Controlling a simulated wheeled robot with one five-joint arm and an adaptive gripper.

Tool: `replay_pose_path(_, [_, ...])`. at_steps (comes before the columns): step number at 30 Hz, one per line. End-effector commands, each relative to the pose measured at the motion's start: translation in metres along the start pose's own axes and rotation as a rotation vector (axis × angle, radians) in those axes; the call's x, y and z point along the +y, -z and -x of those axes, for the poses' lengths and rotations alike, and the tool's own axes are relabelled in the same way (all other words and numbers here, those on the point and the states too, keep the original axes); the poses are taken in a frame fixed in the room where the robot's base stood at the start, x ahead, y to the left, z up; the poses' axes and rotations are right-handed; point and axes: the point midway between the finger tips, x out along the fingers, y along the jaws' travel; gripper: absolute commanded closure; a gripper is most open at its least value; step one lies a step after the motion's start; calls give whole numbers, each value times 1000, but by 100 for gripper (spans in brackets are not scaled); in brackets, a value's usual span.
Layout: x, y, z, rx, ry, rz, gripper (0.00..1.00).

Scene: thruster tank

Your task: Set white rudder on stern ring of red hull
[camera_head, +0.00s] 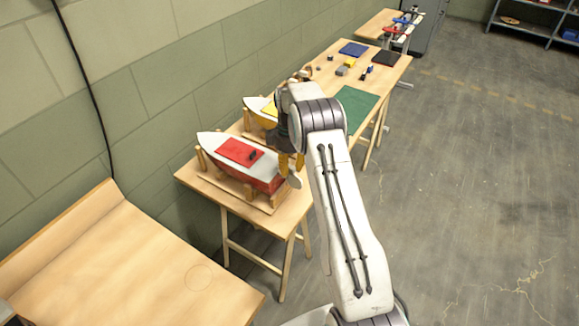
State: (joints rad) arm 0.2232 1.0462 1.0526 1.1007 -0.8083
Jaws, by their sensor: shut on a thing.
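The red hull (269,181) rests in a wooden cradle on the near end of the long table, with a white deck and a red hatch cover (240,151). Its stern faces right, towards my arm. My gripper (291,166) points down at the stern, its yellow fingers shut on a small pale piece that looks like the white rudder (294,181). The rudder is at or just beside the stern; I cannot tell whether it touches. The stern ring is not clearly visible behind my gripper.
A yellow hull (256,106) stands behind the red one, partly hidden by my arm. Farther along the table (327,78) lie a green mat (356,105), blue and black mats and small parts. A bare wooden bench (130,260) is at lower left. Open floor lies right.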

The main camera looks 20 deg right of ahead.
Motion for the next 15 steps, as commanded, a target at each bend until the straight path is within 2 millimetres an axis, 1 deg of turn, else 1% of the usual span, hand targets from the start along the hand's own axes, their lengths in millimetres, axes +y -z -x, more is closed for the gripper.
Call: replay_pose_path(15, [0, 0, -6, 0, 0, 0, 100])
